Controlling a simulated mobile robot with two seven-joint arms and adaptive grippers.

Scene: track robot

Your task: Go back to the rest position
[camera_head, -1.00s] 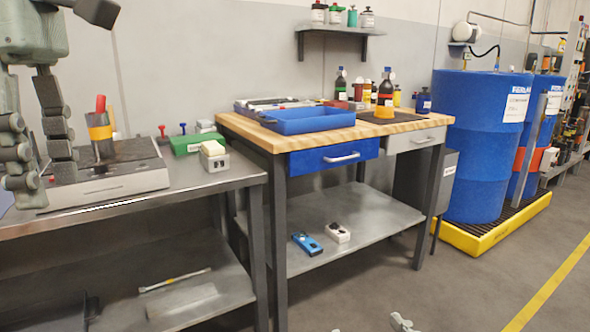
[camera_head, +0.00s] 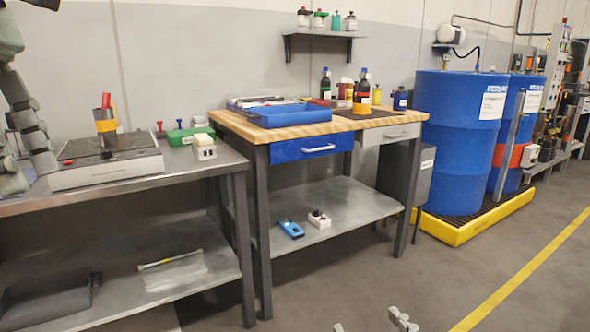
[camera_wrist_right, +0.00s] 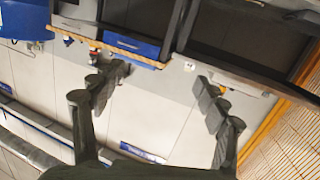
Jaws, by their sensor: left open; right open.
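My left gripper (camera_head: 22,172) is at the left edge of the head view, partly cut off. Its fingers are apart and hold nothing. It is beside the left end of the grey flat-topped device on the metal bench (camera_head: 190,182). My right gripper (camera_wrist_right: 165,92) shows in the wrist view with its fingers wide apart and nothing between them. In the head view only its fingertips (camera_head: 369,323) show at the bottom edge, above the floor.
A dark cup with an orange band (camera_head: 106,124) and a red item stands on the device. A wooden-topped workbench (camera_head: 236,127) carries a blue tray (camera_head: 290,114). Blue drums (camera_head: 459,140) stand right. Floor in front is clear.

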